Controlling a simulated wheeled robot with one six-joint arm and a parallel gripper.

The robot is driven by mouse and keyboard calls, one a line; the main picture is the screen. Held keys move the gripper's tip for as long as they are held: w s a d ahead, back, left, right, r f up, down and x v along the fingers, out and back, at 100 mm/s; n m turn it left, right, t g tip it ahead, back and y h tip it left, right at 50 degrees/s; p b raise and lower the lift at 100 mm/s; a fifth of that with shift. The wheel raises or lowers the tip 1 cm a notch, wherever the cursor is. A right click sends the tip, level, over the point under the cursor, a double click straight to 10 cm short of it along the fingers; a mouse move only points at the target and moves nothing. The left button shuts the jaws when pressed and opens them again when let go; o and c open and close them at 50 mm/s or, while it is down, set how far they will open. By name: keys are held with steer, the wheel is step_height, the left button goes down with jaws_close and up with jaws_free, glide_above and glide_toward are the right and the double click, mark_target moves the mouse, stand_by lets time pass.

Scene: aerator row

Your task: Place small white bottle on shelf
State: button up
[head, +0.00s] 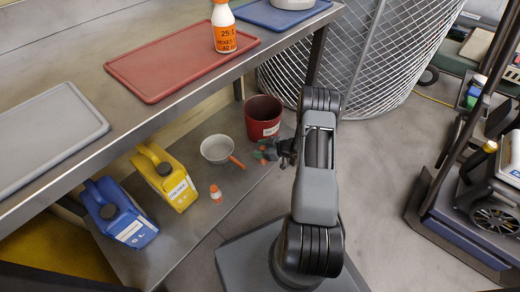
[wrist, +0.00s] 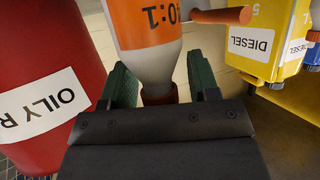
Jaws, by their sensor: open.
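A small white bottle with an orange label reading partly "0:1" (wrist: 148,48) sits between my gripper's green fingers in the wrist view. Its narrow end, with a dark red cap, points toward the gripper palm. My gripper (wrist: 165,85) is open around that narrow end; I cannot tell whether either finger touches it. In the head view my gripper (head: 264,151) is over the lower shelf (head: 178,232), beside the red bucket, with a bit of orange between its fingers. Another small white and orange bottle (head: 216,194) stands on the lower shelf. The upper shelf (head: 82,96) is metal.
A larger white bottle (head: 224,28) stands on the red tray (head: 150,68). A grey tray (head: 45,135) and a blue tray (head: 270,14) flank it. A red bucket (head: 262,118), white pan (head: 217,149), yellow jug (head: 166,180) and blue jug (head: 121,213) crowd the lower shelf.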

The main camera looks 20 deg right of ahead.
steer(key=shift+r, duration=0.15)
steer(key=shift+s+d+r+p, duration=0.2)
steer(key=shift+d+p, duration=0.05)
steer(key=shift+p, duration=0.05)
steer(key=p+v, duration=0.3)
steer(key=v, duration=0.7)
steer(key=w+d+r+m+h, duration=0.2)
steer(key=w+r+h, duration=0.6)
steer(key=r, duration=0.4)
step_height(320, 180, up, 9)
steer(key=s+a+m+h, duration=0.1)
steer(key=a+m+h, duration=0.1)
steer(key=m+h, duration=0.15)
steer(key=s+a+r+m+g+y, duration=0.1)
steer(key=s+a+r+m+g, duration=0.1)
steer(key=s+a, duration=0.6)
steer(key=s+a+r+m+g, duration=0.2)
steer(key=s+a+r+g, duration=0.2)
steer(key=s+a, duration=0.5)
steer(key=s+r, duration=0.1)
steer(key=s, duration=0.3)
steer(key=shift+s+a+r+g+y, duration=0.2)
steer(key=shift+s+a+g+y, duration=0.1)
steer(key=shift+s+y, duration=0.1)
